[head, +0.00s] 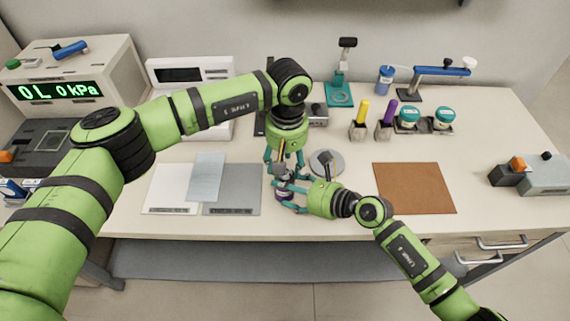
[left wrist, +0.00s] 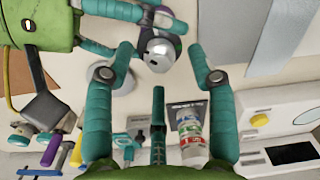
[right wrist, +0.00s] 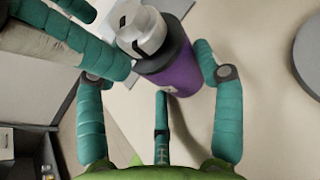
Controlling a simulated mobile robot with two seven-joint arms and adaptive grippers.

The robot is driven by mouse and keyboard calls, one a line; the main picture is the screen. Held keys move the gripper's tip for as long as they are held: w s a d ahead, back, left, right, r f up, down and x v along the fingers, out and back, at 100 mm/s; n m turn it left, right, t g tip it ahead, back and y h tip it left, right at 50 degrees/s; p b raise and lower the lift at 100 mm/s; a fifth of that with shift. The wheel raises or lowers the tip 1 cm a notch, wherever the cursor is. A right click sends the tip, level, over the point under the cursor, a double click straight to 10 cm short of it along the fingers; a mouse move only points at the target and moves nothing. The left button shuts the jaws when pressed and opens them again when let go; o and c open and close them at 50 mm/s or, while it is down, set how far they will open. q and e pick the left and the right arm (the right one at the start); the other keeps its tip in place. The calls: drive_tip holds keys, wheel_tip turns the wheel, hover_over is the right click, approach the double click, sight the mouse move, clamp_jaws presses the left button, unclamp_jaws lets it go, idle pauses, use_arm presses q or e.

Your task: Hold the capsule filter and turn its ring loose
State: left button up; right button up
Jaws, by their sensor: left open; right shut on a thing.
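The capsule filter has a purple body and a silver-grey ring on top. It stands near the table's front edge in the head view (head: 284,194), partly hidden by my grippers. My right gripper (head: 292,189) is shut on its purple body (right wrist: 170,68) from the right side. My left gripper (head: 284,165) is open and points down above the filter. In the left wrist view its fingers (left wrist: 160,60) are spread, with the silver ring (left wrist: 157,52) between and beyond the tips. In the right wrist view the silver top (right wrist: 140,30) shows beside a left gripper finger.
A grey disc (head: 327,163) lies close to the right of the filter. White (head: 170,200) and grey (head: 232,200) mats lie left, and a brown mat (head: 413,188) right. Yellow (head: 362,112) and purple (head: 388,115) tools stand behind, near lidded jars (head: 409,118).

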use_arm(q)
drive_tip(key=shift+f, duration=0.85)
clamp_jaws()
drive_tip(key=shift+n, duration=1.6)
unclamp_jaws()
drive_tip(key=shift+r, duration=0.1)
